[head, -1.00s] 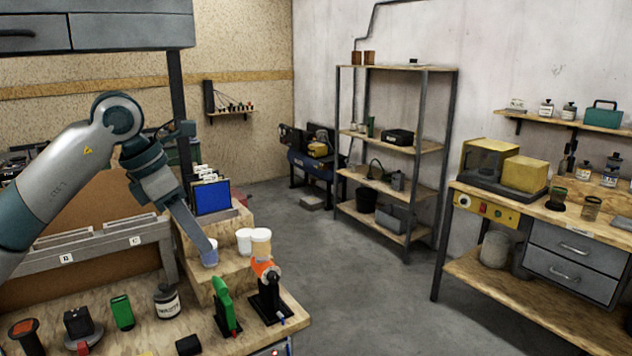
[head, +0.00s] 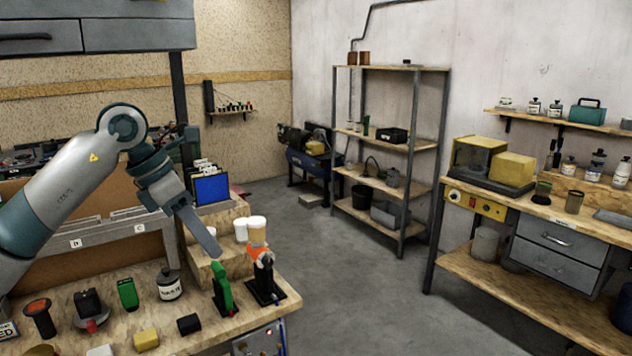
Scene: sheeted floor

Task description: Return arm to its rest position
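My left arm (head: 60,195) comes in from the left over the workbench (head: 215,325). My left gripper (head: 212,245) points down and right, above the small wooden step (head: 232,262) on the bench. I see its fingers edge-on, so I cannot tell whether they are open or shut, or whether they hold anything. Two white-lidded cups (head: 241,230) (head: 257,232) stand just right of the fingertips, apart from them. My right gripper is not in view.
A green tool (head: 222,290) and an orange-and-black tool (head: 263,275) stand upright near the bench's right end. Clear floor separates the bench from the shelf rack (head: 412,200).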

